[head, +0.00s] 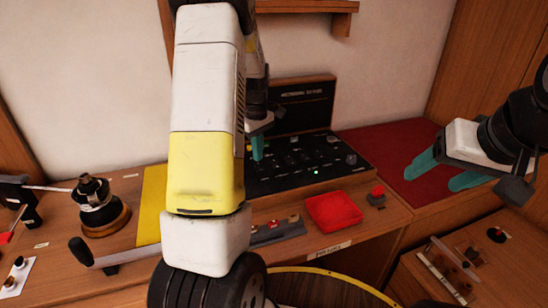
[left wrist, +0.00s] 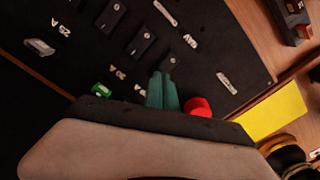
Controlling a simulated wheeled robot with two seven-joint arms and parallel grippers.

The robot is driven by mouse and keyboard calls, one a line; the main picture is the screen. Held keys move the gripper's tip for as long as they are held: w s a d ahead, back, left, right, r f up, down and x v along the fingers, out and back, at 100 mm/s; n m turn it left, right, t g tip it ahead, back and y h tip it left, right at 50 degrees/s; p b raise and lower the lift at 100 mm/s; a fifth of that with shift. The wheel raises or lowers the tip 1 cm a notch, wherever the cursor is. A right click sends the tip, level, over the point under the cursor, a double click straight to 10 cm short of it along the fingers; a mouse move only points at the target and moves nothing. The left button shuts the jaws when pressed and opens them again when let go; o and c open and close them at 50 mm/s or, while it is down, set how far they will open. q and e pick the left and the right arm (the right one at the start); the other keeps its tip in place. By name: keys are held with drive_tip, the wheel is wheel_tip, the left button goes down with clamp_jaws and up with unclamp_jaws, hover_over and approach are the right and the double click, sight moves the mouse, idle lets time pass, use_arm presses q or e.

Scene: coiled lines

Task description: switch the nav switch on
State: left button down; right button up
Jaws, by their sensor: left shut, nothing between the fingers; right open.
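The black switch panel (head: 285,180) lies on the desk, behind my left arm in the head view. It carries several small dark switches, and a green lamp (head: 316,172) is lit on it. My left gripper (head: 259,149) has its teal fingers together over the panel's left part. In the left wrist view the shut fingers (left wrist: 163,92) point at the panel near a dark switch (left wrist: 142,42) and a red knob (left wrist: 197,106). My right gripper (head: 450,175) is open and empty at the right.
An upright black board (head: 305,103) stands behind the panel. A red tray (head: 333,210) and a red-topped button (head: 377,195) sit in front. A yellow sheet (head: 152,205) and a dark round device (head: 98,205) are at left. A red mat (head: 385,150) lies clear at right.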

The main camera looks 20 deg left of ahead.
sight(259, 164)
use_arm(q)
drive_tip(key=shift+f, duration=0.95)
idle(0.3)
drive_tip(key=shift+r, duration=3.55)
drive_tip(key=s+d+r+m+t+h, duration=0.1)
drive_tip(key=s+d+r+m+t, duration=0.2)
drive_tip(key=s+d+r+m, duration=0.6)
drive_tip(key=s+d+r+m+t, duration=0.1)
drive_tip(key=s+d+r+m, duration=0.1)
drive_tip(key=s, duration=0.6)
drive_tip(key=s+d+r+m+t+h, duration=0.1)
drive_tip(key=s+d+r+m+t, duration=0.1)
drive_tip(key=s, duration=0.6)
drive_tip(key=shift+d+r+m, duration=0.2)
drive_tip(key=shift+d+m, duration=0.1)
drive_tip(key=shift+m, duration=0.2)
